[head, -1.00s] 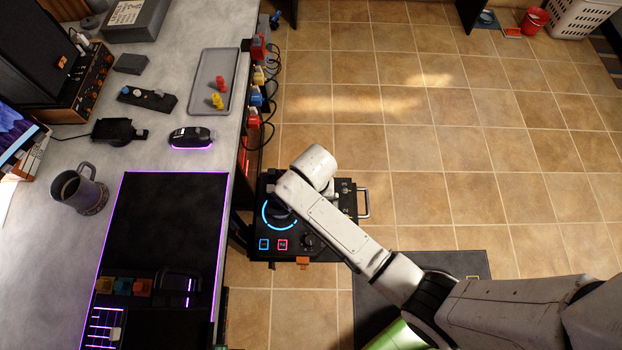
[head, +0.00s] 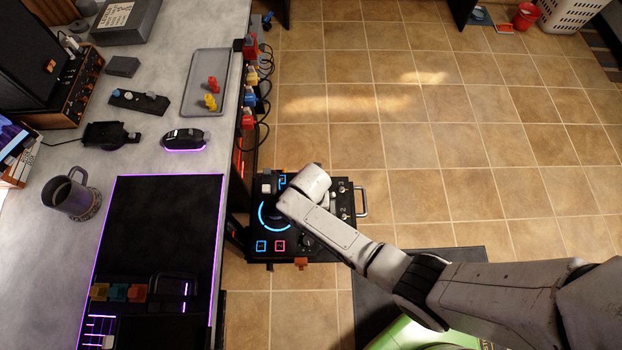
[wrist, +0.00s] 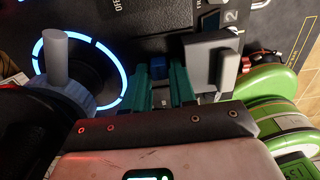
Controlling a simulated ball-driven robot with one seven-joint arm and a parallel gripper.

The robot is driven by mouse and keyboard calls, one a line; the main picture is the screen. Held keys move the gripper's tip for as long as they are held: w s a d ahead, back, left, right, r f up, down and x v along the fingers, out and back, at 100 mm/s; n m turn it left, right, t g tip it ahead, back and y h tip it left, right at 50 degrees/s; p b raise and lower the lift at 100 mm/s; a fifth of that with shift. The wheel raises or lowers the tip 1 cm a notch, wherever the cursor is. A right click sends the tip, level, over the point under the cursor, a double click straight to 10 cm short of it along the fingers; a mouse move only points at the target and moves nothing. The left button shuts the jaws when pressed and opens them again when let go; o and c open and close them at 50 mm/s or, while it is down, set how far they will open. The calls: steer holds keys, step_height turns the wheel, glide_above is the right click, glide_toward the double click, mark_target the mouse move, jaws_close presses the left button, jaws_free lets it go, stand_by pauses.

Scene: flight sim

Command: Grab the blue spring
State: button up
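A small blue part (wrist: 157,68) shows between the two green fingers of my gripper (wrist: 161,82) in the wrist view. I cannot tell whether it is the blue spring or whether the fingers touch it. The fingers stand apart with a dark gap between them. They are over a black control box (head: 322,255) with a glowing blue ring, beside the desk. In the head view, my arm hides the fingers and the part. Another blue item (head: 250,97) hangs at the desk's right edge, among red and yellow ones.
A blue-grey knob with a grey post (wrist: 62,70) stands left of the fingers. A grey block (wrist: 213,60) stands close on their right. The desk holds a grey tray (head: 201,72) with red and yellow pieces, a mug (head: 72,195) and a mouse (head: 185,139).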

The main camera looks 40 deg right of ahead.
jaws_close()
steer(key=shift+r, duration=0.1)
